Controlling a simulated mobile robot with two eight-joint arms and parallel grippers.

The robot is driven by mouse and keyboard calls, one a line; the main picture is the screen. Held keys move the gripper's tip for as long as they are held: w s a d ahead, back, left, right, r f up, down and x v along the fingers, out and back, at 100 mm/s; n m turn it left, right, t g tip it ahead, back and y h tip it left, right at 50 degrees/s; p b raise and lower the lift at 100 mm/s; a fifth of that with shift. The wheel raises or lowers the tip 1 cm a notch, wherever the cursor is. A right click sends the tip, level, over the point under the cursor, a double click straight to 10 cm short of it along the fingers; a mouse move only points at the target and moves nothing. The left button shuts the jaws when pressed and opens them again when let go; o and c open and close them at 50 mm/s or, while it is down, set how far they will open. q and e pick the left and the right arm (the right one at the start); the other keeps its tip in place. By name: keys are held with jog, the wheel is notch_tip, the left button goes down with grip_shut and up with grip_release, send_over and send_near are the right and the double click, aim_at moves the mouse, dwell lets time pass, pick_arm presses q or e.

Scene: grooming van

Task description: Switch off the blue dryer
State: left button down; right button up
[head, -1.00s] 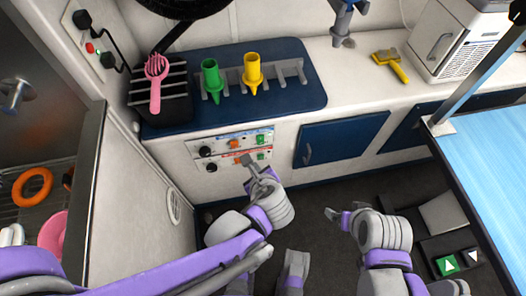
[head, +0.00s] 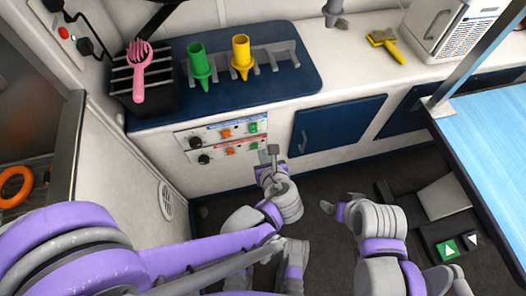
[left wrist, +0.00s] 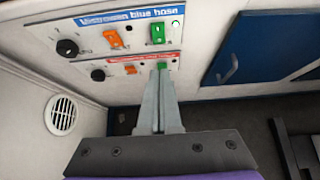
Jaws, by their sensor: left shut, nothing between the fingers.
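The control panel on the cabinet front has two rows. The upper row, labelled "blue hose" (left wrist: 130,18) with a blue stripe, has a black knob (left wrist: 67,48), an orange switch (left wrist: 114,39) and a green switch (left wrist: 158,34). The lower row has a red stripe, a knob (left wrist: 97,75), an orange switch (left wrist: 130,70) and a green switch partly hidden by my fingertips. My left gripper (head: 272,150) is shut and empty; the left wrist view shows its tips (left wrist: 161,72) at the lower green switch, below the upper one. Contact is unclear. My right gripper (head: 334,209) is over the floor.
Above the panel, a blue mat (head: 301,80) carries a green nozzle (head: 200,64) and a yellow nozzle (head: 241,57). A pink brush (head: 139,73) lies on a black rack. A blue cabinet door (head: 338,126) is right of the panel. A blue-topped table (head: 490,130) stands at right.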

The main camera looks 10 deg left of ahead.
aim_at(254, 132)
pick_arm(q)
jog(key=shift+w+a+r+b+x, duration=0.1)
jog(key=shift+w+r+b+x, duration=0.2)
jog(key=shift+x, duration=1.5)
jog(key=shift+w+a+r+b+x, duration=0.1)
jog(key=shift+r+b+x, duration=0.2)
jog(key=shift+x, duration=1.45)
jog(key=shift+w+r+b+x, duration=0.15)
jog(key=shift+b+x, duration=0.25)
jog(key=shift+x, duration=1.4)
pick_arm(e)
jog(key=shift+w+f, duration=0.15)
jog(key=shift+f, duration=1.35)
pick_arm(q)
jog(key=shift+w+f+b, duration=0.2)
jog(key=shift+f+b, duration=0.1)
jog(key=shift+b, duration=0.05)
jog(key=shift+a+r+p, duration=0.1)
jog(key=shift+r+p, duration=0.55)
jog(key=shift+r, duration=0.4)
pick_arm(e)
jog(key=shift+r, duration=0.4)
